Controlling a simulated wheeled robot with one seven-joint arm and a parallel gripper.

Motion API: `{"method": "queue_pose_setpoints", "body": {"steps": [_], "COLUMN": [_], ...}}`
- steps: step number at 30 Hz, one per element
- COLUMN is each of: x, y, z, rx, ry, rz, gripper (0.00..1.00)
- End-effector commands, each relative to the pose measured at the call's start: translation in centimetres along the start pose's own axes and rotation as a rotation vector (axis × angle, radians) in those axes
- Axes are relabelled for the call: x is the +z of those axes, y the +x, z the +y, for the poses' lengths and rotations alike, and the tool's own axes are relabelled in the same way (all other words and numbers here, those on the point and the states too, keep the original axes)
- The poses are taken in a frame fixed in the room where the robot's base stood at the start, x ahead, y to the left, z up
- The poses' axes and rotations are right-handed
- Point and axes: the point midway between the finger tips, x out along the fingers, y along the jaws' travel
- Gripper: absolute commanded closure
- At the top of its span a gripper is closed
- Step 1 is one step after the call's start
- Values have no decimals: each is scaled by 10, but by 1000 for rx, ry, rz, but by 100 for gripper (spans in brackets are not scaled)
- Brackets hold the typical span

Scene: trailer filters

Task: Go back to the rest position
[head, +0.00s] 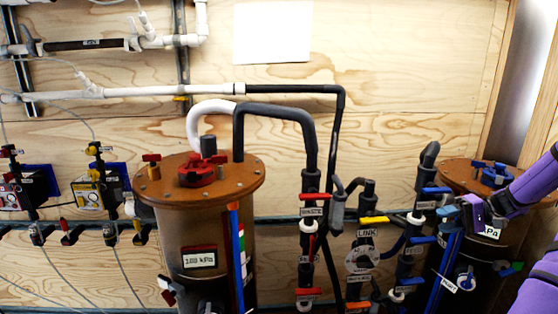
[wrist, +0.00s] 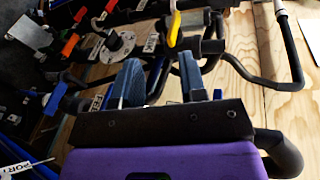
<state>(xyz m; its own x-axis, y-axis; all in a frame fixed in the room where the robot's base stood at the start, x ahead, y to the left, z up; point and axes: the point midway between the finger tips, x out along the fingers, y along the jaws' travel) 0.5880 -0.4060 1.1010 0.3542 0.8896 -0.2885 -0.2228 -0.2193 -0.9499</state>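My gripper (head: 452,212) is at the right in the head view, at the end of my purple arm. It is in front of the pipes beside the right brown filter tank (head: 470,172). In the wrist view my gripper (wrist: 160,82) shows two blue fingers with a gap between them and nothing held. Dark pipes show beyond the gap.
The left filter tank (head: 200,190) has a red cap and a 100 kPa label. Black pipes with red, yellow, blue and orange valve handles (head: 374,220) stand between the tanks. Gauges (head: 88,196) are at the left. The plywood wall (head: 400,80) above is mostly bare.

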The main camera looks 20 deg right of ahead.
Motion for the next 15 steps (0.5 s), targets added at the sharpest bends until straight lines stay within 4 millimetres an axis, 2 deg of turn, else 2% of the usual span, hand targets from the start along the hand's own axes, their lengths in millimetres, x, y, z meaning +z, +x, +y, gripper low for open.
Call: {"method": "queue_pose_setpoints", "body": {"steps": [1,8,15], "x": [2,22,56], "y": [12,65,112], "z": [-13,-65,-115], "rx": [52,321,596], "ry": [-1,12,-23], "rz": [-33,-145,-203], "gripper": [62,62,62]}}
